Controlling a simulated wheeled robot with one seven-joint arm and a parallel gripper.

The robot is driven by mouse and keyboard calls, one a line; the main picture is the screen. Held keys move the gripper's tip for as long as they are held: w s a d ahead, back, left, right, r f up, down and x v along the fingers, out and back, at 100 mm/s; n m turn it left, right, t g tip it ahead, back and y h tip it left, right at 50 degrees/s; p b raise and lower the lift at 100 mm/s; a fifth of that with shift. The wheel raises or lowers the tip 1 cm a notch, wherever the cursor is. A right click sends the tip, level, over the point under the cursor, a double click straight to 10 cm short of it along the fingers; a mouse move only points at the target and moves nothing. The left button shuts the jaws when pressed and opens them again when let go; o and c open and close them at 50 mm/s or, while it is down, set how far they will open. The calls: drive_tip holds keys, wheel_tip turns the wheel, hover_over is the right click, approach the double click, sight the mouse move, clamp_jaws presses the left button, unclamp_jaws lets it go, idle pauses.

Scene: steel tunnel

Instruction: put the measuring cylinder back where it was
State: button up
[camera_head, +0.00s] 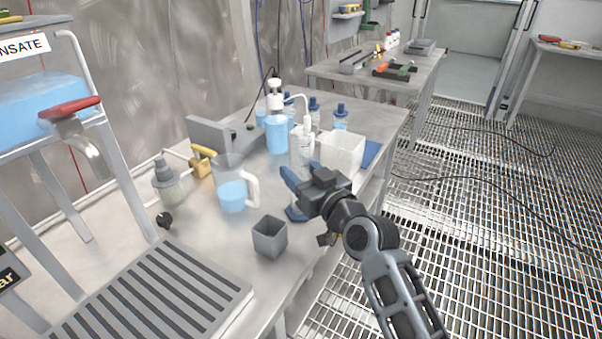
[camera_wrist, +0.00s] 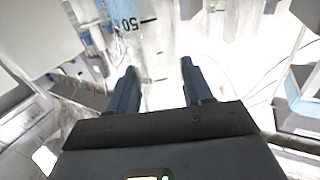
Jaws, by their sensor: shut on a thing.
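My gripper (camera_head: 299,178) is over the front edge of the steel bench (camera_head: 208,221). It is shut on the clear measuring cylinder. In the wrist view the cylinder (camera_wrist: 140,62) shows between my two fingers (camera_wrist: 158,78), with a "50" mark and a black graduation line. In the head view my gripper hides most of the cylinder. Its blue foot (camera_head: 295,214) shows just below my gripper, near the bench's front edge. I cannot tell whether the foot touches the bench top.
A jug of blue liquid (camera_head: 232,192) and a grey square beaker (camera_head: 270,238) stand left of my gripper. A white box (camera_head: 343,153), a wash bottle (camera_head: 301,147) and a blue-liquid bottle (camera_head: 277,132) stand behind. A slotted drain board (camera_head: 150,295) lies at front left.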

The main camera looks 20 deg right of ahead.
drive_tip(key=shift+f, duration=0.15)
drive_tip(key=o, duration=1.1)
drive_tip(key=shift+s, duration=0.1)
drive_tip(key=s+d+b, duration=0.2)
drive_tip(key=s, duration=0.9)
drive_tip(key=shift+s, duration=0.35)
